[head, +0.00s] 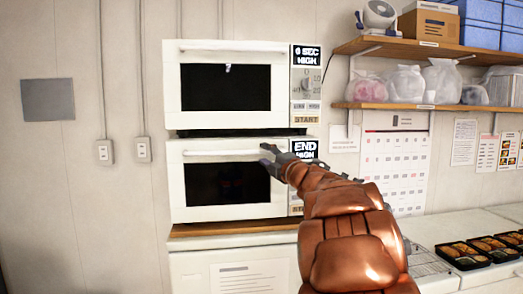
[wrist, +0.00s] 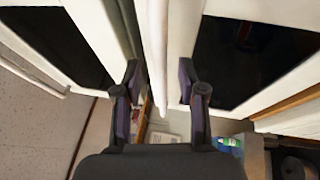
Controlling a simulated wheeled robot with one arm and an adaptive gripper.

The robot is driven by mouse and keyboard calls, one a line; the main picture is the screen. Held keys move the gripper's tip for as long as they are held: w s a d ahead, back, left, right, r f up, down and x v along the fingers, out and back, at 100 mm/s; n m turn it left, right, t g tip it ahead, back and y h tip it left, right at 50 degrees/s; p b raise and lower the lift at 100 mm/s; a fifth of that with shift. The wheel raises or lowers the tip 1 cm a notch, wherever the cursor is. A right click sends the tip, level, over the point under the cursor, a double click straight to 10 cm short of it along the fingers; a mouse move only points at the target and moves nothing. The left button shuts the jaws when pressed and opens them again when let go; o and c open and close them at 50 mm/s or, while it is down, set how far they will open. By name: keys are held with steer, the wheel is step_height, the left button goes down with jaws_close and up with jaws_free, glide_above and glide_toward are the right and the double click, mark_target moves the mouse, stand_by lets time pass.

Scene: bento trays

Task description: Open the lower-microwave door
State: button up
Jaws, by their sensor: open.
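The lower microwave (head: 178,205) is white with a dark window, and its door looks shut. Its white bar handle (head: 222,153) runs along the top of the door. My gripper (head: 268,156) is at the right end of this handle, with the arm reaching in from the lower right. In the wrist view my gripper (wrist: 159,85) is open, with a dark finger on each side of the white handle bar (wrist: 157,50). I cannot tell whether either finger touches it. The lower door's dark window (wrist: 250,60) is on the right there. My arm hides part of the control panel.
The upper microwave (head: 172,80) stands directly above, also with a bar handle. Right are shelves (head: 400,106) with bags and boxes, a wall calendar (head: 397,165), and bento trays (head: 463,256) on a counter.

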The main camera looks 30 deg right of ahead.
mark_target(263, 153)
steer(key=shift+w+r+p, duration=0.15)
steer(key=shift+w+p, duration=0.05)
steer(key=shift+w, duration=0.55)
steer(key=shift+w+r+p, duration=0.1)
steer(key=shift+w+p, duration=0.1)
steer(key=shift+w, duration=0.55)
jaws_close()
